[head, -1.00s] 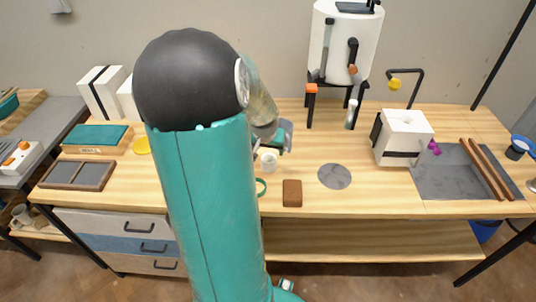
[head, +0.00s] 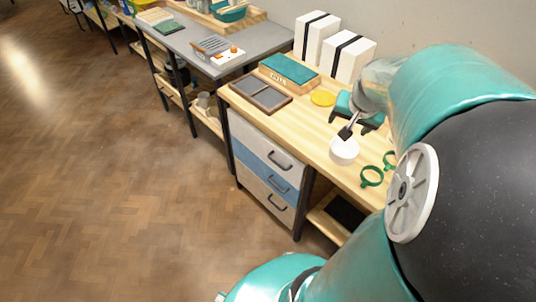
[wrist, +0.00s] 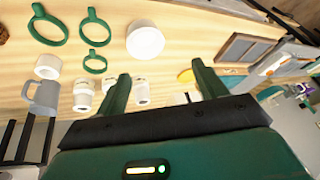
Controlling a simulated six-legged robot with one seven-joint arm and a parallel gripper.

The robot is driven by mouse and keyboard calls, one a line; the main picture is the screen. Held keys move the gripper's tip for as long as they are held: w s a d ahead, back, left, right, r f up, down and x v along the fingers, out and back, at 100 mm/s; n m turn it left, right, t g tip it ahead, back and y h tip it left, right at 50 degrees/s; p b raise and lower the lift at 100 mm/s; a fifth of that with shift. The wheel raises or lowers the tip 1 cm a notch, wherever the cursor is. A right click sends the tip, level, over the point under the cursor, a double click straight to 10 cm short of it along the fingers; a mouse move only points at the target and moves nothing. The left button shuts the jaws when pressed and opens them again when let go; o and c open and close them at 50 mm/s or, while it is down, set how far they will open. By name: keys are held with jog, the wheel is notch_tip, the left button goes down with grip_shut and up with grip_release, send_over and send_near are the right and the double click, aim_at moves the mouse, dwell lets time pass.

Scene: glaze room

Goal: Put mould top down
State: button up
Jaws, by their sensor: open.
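Two white blocks with black bands stand side by side at the back of the wooden bench in the head view, the left one (head: 315,40) and the right one (head: 350,58). They look like strapped moulds; I cannot tell which part, if any, is the mould top. My gripper (head: 356,115) is over the bench in front of them, its green fingers spread. In the wrist view my gripper (wrist: 160,72) is open with nothing held between the fingers. A round white piece (wrist: 145,40) lies beyond the fingertips; it also shows in the head view (head: 344,152).
Green rings (wrist: 90,28), several white cups and a grey mug (wrist: 42,97) are on the bench. A yellow disc (head: 323,98), a teal-topped box (head: 290,70) and a grey framed tray (head: 260,95) sit left of my gripper. A grey table (head: 215,40) stands further left; floor is open.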

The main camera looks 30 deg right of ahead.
jog(key=w+a+r+n+t+y, duration=0.1)
jog(key=w+a+r+n, duration=0.1)
jog(key=a, duration=0.5)
jog(key=w+a+r+n, duration=0.1)
jog(key=a+r+n, duration=0.1)
jog(key=a, duration=0.4)
jog(key=s+a+r+n, duration=0.1)
jog(key=s+a+n, duration=0.1)
jog(key=a, duration=0.6)
jog(key=s+a+r+n+y, duration=0.1)
jog(key=s+a+r+n, duration=0.1)
jog(key=a, duration=0.7)
jog(key=s+n, duration=0.1)
jog(key=n, duration=0.1)
jog(key=shift+a+r+n+t+y, duration=0.15)
jog(key=shift+a+n+t+y, duration=0.05)
jog(key=shift+n+t+y, duration=0.1)
jog(key=shift+c, duration=0.2)
jog(key=c, duration=0.7)
jog(key=shift+d, duration=0.15)
